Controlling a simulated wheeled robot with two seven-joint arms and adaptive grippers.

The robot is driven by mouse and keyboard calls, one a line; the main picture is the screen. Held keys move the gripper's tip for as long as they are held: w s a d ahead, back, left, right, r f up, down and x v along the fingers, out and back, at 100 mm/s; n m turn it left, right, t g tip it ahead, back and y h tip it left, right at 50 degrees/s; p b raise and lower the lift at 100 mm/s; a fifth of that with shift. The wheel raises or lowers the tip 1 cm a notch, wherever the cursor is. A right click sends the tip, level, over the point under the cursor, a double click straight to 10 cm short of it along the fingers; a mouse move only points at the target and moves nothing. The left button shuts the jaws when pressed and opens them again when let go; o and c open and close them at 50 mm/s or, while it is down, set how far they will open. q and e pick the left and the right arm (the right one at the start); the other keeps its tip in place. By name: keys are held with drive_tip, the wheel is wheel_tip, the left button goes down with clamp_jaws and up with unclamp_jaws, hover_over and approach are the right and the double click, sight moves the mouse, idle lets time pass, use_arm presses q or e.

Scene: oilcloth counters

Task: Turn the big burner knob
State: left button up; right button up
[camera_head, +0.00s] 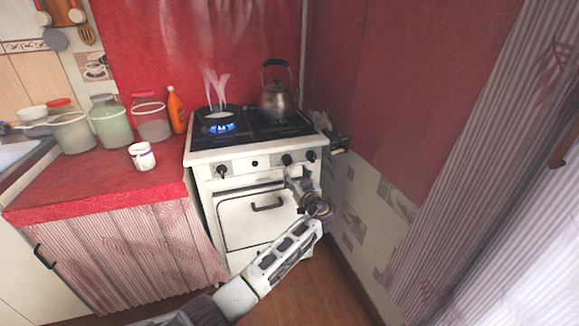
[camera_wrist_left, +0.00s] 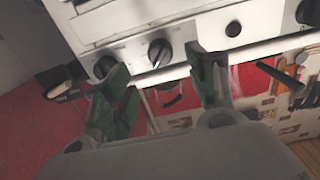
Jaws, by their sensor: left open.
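The white stove (camera_head: 208,151) has a front panel with three dark round knobs and a small black button (camera_head: 254,163). One knob (camera_head: 222,170) is at the left, and a second knob (camera_head: 287,159) and a third knob (camera_head: 311,156) are at the right. I cannot tell by size which is the big burner's. My left gripper (camera_head: 295,172) is open and empty, just below the second knob. In the left wrist view, that knob (camera_wrist_left: 160,52) shows between the green fingertips (camera_wrist_left: 158,78), apparently apart from them. My right gripper is not in view.
A steaming pan (camera_head: 220,112) stands over a blue flame (camera_head: 221,127) at the left. A kettle (camera_head: 277,100) stands at the back right. The red-covered counter (camera_head: 95,190) holds jars, an orange bottle (camera_head: 175,110) and a white cup (camera_head: 142,157). The oven handle (camera_head: 267,207) protrudes below.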

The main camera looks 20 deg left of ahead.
sight(289, 164)
use_arm(q)
drive_tip(key=x, duration=0.5)
drive_tip(key=shift+w+a+b, duration=0.15)
drive_tip(key=shift+w+b, duration=0.05)
drive_tip(key=shift+b, duration=0.2)
drive_tip(key=shift+w+a, duration=0.35)
drive_tip(key=shift+w, duration=0.2)
drive_tip(key=shift+w+a, duration=0.3)
drive_tip(key=shift+w, duration=0.2)
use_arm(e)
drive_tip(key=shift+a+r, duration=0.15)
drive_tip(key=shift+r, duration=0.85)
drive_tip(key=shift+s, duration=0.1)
use_arm(q)
drive_tip(key=c, duration=1)
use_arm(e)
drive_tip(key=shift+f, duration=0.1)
